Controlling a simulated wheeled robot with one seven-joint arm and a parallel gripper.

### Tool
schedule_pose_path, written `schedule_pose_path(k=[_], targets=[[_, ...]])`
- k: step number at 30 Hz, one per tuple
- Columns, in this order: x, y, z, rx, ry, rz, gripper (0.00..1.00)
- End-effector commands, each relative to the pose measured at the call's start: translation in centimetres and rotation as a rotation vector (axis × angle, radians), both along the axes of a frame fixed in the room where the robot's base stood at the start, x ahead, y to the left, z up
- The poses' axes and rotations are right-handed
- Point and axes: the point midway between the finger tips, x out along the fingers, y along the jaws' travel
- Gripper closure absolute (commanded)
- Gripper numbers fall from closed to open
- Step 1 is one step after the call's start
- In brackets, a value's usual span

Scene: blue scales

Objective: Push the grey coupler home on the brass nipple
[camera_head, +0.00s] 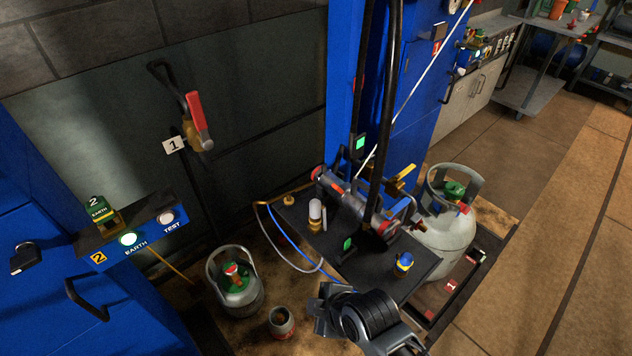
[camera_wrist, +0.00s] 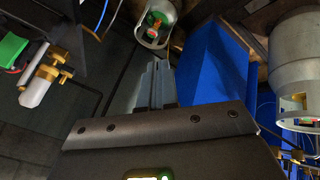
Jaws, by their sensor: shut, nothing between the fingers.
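My gripper (camera_head: 324,312) is low in the head view, below the front edge of the dark shelf. In the wrist view its fingers (camera_wrist: 153,84) are together with nothing between them. A pale cylinder (camera_head: 315,212) stands upright on a brass fitting (camera_head: 314,228) on the shelf, up and left of my gripper. A pale cylinder (camera_wrist: 36,88) beside brass fittings (camera_wrist: 50,72) also shows at the left of the wrist view, apart from my fingers. I cannot tell for sure which parts are the grey coupler and brass nipple, or how they sit together.
Gas cylinders stand at left (camera_head: 236,290) and right (camera_head: 446,238). A small open pot (camera_head: 281,322) is on the floor near my gripper.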

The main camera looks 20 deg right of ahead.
Motion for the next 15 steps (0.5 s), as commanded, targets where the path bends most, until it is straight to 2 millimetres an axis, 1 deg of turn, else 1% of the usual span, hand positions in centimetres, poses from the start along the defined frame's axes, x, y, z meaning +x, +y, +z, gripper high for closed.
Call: schedule_pose_path(k=[1,3,5,6,8,9,11,12,15], targets=[[2.3,-0.1,0.5,-0.034,0.017,0.056,1.00],[4.8,-0.3,0.9,-0.084,0.053,0.144,1.00],[6.8,-0.6,1.5,-0.129,0.085,0.220,1.00],[8.2,-0.9,2.0,-0.159,0.106,0.271,1.00],[10.1,-1.4,2.9,-0.201,0.139,0.347,1.00],[11.3,-1.8,3.7,-0.228,0.161,0.397,1.00],[13.1,-2.5,5.0,-0.269,0.196,0.473,1.00],[14.2,-3.1,6.0,-0.295,0.221,0.524,1.00],[16.6,-4.6,8.6,-0.353,0.280,0.637,1.00]])
